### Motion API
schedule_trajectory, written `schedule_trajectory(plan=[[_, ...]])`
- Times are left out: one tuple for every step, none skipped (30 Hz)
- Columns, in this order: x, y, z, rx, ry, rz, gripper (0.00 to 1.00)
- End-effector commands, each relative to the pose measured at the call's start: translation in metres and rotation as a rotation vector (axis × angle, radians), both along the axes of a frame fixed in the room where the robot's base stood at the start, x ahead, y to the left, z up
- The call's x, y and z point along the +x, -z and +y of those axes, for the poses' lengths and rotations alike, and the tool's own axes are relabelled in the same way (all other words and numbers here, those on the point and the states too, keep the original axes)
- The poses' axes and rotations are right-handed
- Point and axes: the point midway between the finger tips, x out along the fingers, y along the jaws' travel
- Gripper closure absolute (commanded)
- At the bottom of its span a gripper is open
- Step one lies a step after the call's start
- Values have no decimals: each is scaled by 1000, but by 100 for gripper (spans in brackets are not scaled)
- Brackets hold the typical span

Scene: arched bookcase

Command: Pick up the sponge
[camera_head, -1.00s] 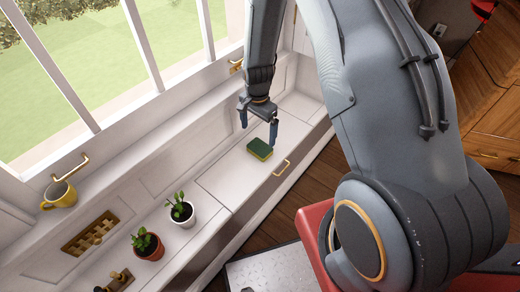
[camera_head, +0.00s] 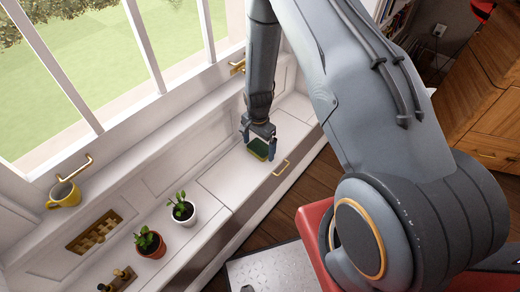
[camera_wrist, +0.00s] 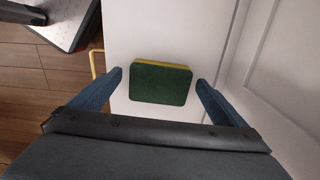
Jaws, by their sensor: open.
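The sponge (camera_head: 258,149) is green on top with a yellow layer. It lies flat on the white window bench. In the wrist view the sponge (camera_wrist: 160,84) sits between and a little beyond the two blue fingertips, with a gap on each side. My gripper (camera_head: 258,146) is open and empty, pointing down above the sponge; its fingers partly frame it in the head view. The open fingers also show in the wrist view (camera_wrist: 158,80). I cannot tell the exact height of the fingertips above the bench.
A brass handle (camera_head: 281,167) is on the bench by the sponge. The window side wall rises behind. Bench surface around the sponge is clear.

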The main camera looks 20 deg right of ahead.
Motion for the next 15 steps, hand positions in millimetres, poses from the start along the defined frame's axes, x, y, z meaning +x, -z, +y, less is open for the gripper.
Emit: schedule_trajectory(plan=[[0, 0, 0, 0, 0, 0, 4], [0, 0, 0, 0, 0, 0, 4], [0, 0, 0, 0, 0, 0, 4], [0, 0, 0, 0, 0, 0, 4], [0, 0, 0, 0, 0, 0, 6], [0, 0, 0, 0, 0, 0, 12], [0, 0, 0, 0, 0, 0, 17], [0, 0, 0, 0, 0, 0, 22], [0, 0, 0, 0, 0, 0, 29], [0, 0, 0, 0, 0, 0, 34], [0, 0, 0, 0, 0, 0, 39], [0, 0, 0, 0, 0, 0, 46], [0, 0, 0, 0, 0, 0, 47], [0, 0, 0, 0, 0, 0, 47], [0, 0, 0, 0, 0, 0, 47]])
